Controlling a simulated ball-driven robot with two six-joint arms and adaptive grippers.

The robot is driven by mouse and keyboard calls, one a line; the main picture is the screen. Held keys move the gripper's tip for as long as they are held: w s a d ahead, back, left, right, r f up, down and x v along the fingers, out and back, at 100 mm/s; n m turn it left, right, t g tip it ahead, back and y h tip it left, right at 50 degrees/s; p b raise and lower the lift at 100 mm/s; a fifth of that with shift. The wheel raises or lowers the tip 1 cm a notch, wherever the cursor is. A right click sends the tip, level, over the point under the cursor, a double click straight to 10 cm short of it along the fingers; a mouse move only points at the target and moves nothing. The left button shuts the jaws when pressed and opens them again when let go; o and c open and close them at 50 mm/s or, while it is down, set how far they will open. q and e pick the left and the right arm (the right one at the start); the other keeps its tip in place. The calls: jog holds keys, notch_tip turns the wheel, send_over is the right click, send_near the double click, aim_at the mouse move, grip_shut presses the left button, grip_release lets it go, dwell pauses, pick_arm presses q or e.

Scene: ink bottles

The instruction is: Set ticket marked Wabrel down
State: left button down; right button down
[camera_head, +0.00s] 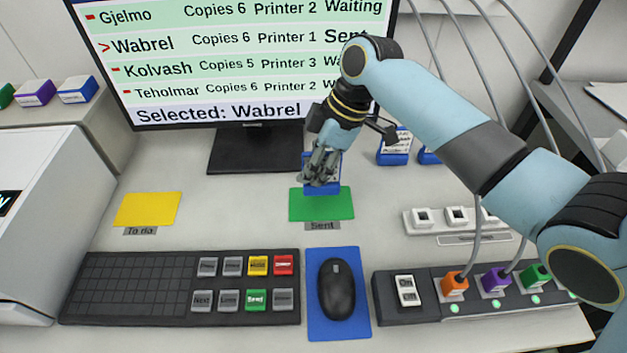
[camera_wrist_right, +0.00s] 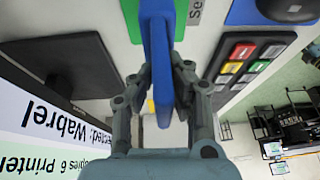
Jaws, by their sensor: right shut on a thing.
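My right gripper (camera_head: 320,168) is shut on a blue ticket (camera_head: 323,189) with a pale face. The gripper hides most of that face, so I cannot read its name. The ticket is upright at the far edge of the green mat (camera_head: 325,206) labelled Sent; I cannot tell whether it touches the mat. In the wrist view the blue ticket (camera_wrist_right: 158,45) stands edge-on between the fingers, with green mat (camera_wrist_right: 130,15) beside it. The monitor (camera_head: 240,65) reads "Selected: Wabrel". My left gripper is not in view.
A yellow mat (camera_head: 147,209) labelled To do is bare at the left. Blue tickets (camera_head: 393,149) stand behind my right forearm. In front are a button keyboard (camera_head: 180,288), a mouse (camera_head: 336,288) on a blue pad, and a switch strip (camera_head: 407,290) with coloured plugs.

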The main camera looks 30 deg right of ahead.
jog(key=shift+f, duration=2)
jog(key=shift+f, duration=0.15)
jog(key=c, duration=1.4)
grip_release()
jog(key=shift+o, duration=0.2)
jog(key=v, duration=1.2)
jog(key=shift+s, duration=0.1)
